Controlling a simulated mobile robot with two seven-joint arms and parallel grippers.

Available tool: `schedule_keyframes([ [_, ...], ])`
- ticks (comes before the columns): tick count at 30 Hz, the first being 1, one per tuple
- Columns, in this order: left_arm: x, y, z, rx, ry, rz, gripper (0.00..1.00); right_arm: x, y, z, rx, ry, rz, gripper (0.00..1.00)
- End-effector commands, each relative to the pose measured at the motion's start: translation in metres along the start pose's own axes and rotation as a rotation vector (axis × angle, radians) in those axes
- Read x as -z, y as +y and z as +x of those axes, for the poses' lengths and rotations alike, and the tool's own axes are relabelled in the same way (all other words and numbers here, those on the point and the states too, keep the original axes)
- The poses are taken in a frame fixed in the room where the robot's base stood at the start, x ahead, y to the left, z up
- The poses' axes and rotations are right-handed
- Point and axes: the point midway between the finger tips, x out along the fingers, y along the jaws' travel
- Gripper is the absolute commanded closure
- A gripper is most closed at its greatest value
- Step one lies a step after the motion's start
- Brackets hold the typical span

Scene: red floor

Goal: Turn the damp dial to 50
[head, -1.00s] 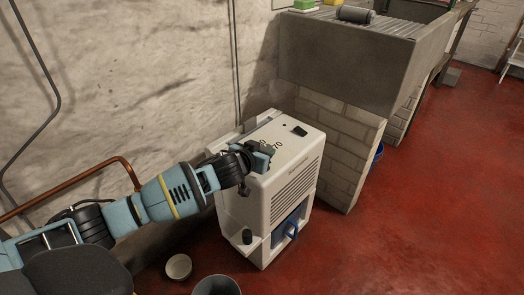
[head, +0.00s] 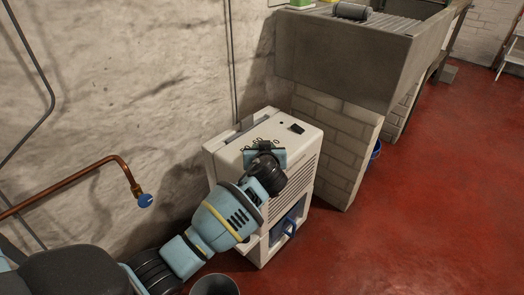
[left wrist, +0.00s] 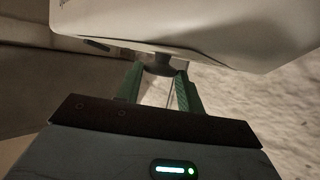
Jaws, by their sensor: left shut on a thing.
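The white dehumidifier (head: 222,160) stands upright against the wall, with its control top facing up. Dark numbers (head: 258,139) are printed on its top around the dial, but they are too small and too covered to read surely. My left gripper (head: 264,150) is over the top from the front. In the left wrist view its green fingers (left wrist: 161,80) are closed on the dark dial (left wrist: 158,67), on the pale casing. The dial's pointer and setting are hidden. The right gripper is not in view.
A stone sink (head: 340,60) on a brick pier (head: 330,140) stands close on the right. A copper pipe (head: 95,168) with a blue tap (head: 145,200) runs along the wall at left. A grey bucket (head: 215,285) is in front. Red floor at right is clear.

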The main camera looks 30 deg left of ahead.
Motion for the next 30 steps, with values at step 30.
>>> schedule_keyframes([
  [30,0.002,0.014,0.004,0.497,0.004,-0.206,0.85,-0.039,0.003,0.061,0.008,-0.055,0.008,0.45],
])
